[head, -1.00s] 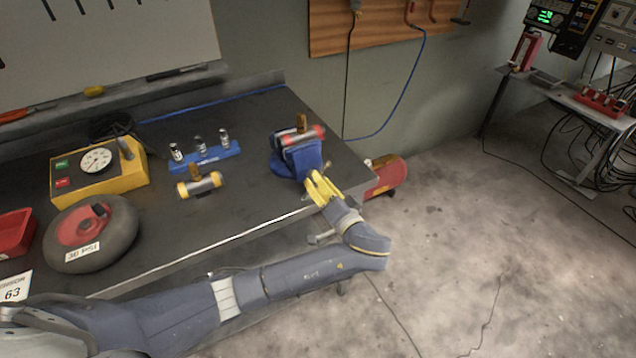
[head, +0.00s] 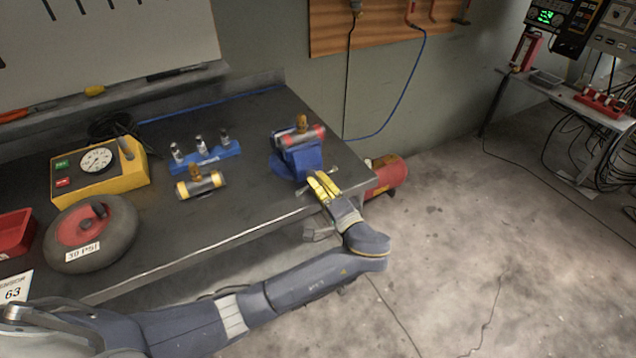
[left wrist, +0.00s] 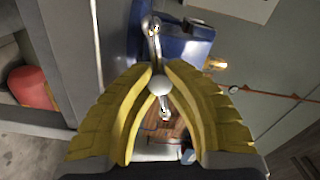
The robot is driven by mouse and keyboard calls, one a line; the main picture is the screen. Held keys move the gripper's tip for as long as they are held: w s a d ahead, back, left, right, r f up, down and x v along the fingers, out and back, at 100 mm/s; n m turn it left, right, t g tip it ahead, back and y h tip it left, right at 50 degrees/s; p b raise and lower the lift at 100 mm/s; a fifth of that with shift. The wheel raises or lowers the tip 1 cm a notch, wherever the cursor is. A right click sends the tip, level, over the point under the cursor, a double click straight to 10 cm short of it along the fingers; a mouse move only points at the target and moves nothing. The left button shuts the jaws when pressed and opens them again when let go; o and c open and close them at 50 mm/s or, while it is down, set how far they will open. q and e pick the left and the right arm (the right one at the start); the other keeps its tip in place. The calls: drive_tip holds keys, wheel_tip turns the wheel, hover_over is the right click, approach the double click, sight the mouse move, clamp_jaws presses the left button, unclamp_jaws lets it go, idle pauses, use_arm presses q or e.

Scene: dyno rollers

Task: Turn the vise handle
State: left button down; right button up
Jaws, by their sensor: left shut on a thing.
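The blue vise (head: 302,162) stands at the right end of the dark workbench, with a red-banded cylinder (head: 305,137) held at its top. Its metal handle (head: 333,170) is a thin bar at the front, partly hidden by my fingers. In the left wrist view, the handle (left wrist: 153,38) runs up and down the picture, with a round knob at its middle between my yellow fingers. My left gripper (head: 317,177) is shut on the handle, and it also shows in the left wrist view (left wrist: 160,72). My right gripper is in neither view.
On the bench are a yellow-banded cylinder (head: 201,184), a blue holder (head: 206,157) with small metal fittings, a yellow gauge box (head: 98,170) and a wheel (head: 92,234). A red tank (head: 388,176) is beyond the bench's right end. The floor at right is mostly clear.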

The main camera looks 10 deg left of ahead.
use_arm(q)
drive_tip(key=m, duration=0.7)
drive_tip(key=shift+d, duration=0.1)
drive_tip(key=m, duration=0.7)
drive_tip(key=shift+f+m, duration=0.1)
drive_tip(key=shift+m, duration=0.3)
drive_tip(key=m, duration=1)
drive_tip(key=shift+s+m, duration=0.1)
drive_tip(key=shift+m, duration=0.3)
drive_tip(key=shift+f, duration=0.1)
drive_tip(key=c, duration=1.2)
unclamp_jaws()
